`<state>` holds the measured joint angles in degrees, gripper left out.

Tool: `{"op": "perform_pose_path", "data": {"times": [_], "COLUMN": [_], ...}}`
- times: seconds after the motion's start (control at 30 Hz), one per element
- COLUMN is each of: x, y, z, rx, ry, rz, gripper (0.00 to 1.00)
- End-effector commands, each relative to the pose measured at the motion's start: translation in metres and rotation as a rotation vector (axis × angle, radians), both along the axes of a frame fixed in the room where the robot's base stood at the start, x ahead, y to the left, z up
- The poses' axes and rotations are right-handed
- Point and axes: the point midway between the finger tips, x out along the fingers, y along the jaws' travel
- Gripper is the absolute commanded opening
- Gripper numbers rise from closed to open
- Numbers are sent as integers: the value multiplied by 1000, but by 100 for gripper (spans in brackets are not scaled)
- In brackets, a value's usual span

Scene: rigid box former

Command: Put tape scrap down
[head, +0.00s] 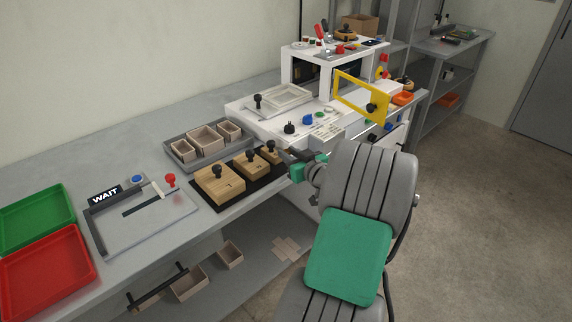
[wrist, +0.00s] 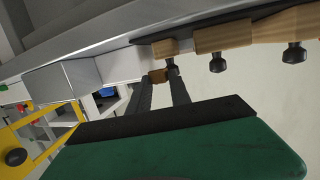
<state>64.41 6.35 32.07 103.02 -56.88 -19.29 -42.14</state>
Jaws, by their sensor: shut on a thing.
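My gripper (wrist: 160,85) reaches forward in the wrist view, its two dark fingers close together at the tips. A small tan piece (wrist: 158,76), seemingly the tape scrap, is between the fingertips; its shape is too small to make out. In the head view my gripper (head: 285,155) is over the front edge of the bench, beside the smallest wooden block with a black knob (head: 271,151). I cannot pick out the scrap in the head view. That block also shows in the wrist view (wrist: 164,46), close beyond the fingertips; contact cannot be told.
Wooden blocks with knobs (head: 219,184) stand on a dark strip. Behind them is a grey tray (head: 179,149) of small boxes. The white machine (head: 254,118) with a yellow frame (head: 345,84) is right. Green (head: 35,220) and red (head: 48,275) trays lie far left.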

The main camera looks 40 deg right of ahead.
Motion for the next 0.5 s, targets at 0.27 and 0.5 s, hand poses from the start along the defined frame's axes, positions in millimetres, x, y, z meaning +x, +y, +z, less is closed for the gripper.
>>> {"op": "perform_pose_path", "data": {"times": [0.27,0.5], "x": [6,6], "y": [4,4], "z": [-39,-40], "rx": [3,1], "ry": [0,0], "rz": [0,1], "gripper": [0,0]}}
